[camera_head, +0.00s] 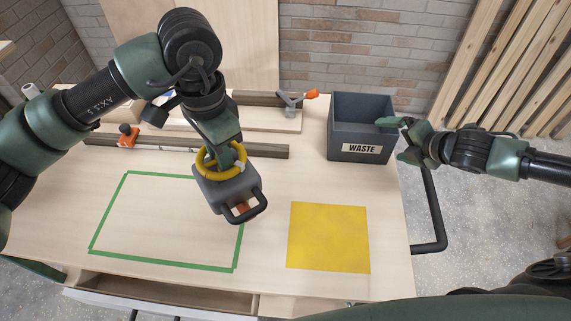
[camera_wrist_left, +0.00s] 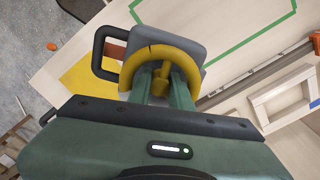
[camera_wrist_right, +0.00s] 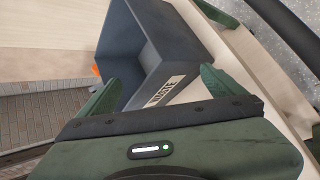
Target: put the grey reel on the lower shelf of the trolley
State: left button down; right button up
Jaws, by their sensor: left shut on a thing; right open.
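The grey reel (camera_head: 212,192) is a blocky grey body with a black handle and a yellow ring on top. My left gripper (camera_head: 228,160) is shut on it, with its fingers inside the ring; the left wrist view shows the grey body (camera_wrist_left: 185,40) beyond the fingers. The reel is over the worktop beside the green outline; its height above the surface is hard to tell. My right gripper (camera_head: 402,140) is open and empty at the right side of the waste bin. A black tubular handle (camera_head: 435,215) shows at the worktop's right edge. I cannot make out a lower shelf.
The grey WASTE bin (camera_head: 345,155) stands at the back right of the worktop (camera_head: 180,283). A yellow square (camera_head: 328,238) and the green outline (camera_head: 170,263) lie bare in front. Clamps with bars (camera_head: 190,145) lie at the back. A drawer is partly open in front.

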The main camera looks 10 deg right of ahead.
jog(key=a+f+m+y, duration=0.1)
jog(key=a+m+y, duration=0.2)
jog(key=a, duration=0.8)
jog(key=m+g+y, duration=0.2)
jog(key=m+y, duration=0.5)
jog(key=y, duration=0.3)
send_near(233, 189)
jog(key=w+d, duration=0.3)
jog(key=w, duration=0.5)
jog(key=s+a+r+m+y, duration=0.1)
jog(key=s+a+r+y, duration=0.1)
jog(key=s+r, duration=0.15)
jog(key=shift+g, duration=0.4)
jog(key=x, duration=0.8)
jog(key=f+x, duration=0.1)
jog(key=x, duration=0.3)
jog(key=shift+s, duration=0.1)
